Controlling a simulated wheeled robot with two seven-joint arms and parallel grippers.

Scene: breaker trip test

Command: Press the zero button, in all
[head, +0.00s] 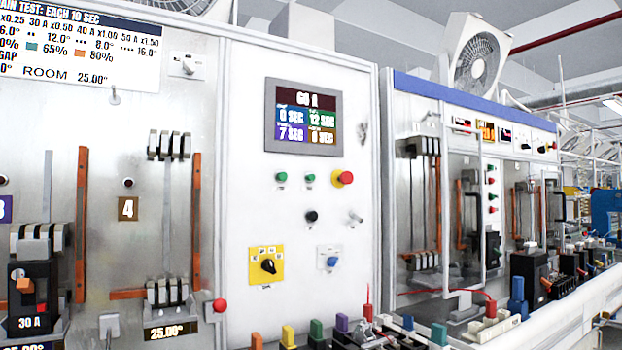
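A white control panel (305,215) stands upright in the middle of the head view. It carries two green buttons (282,177), a red mushroom button (344,178) on a yellow ring, a black round button or knob (312,216), a small metal toggle (355,216) and a blue button (332,261) on a pale plate. A yellow plate with a black rotary knob (268,266) is at its lower left. The labels are too small to read, so I cannot tell which is the zero button. Neither of my grippers is in view.
A screen (303,117) above the buttons shows coloured time fields. Left, a metal board holds a breaker marked 30 A (31,290) and an empty-looking bay marked 4 (128,208). Coloured terminals (288,336) line the front edge below. More test cabinets (470,190) stand at right.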

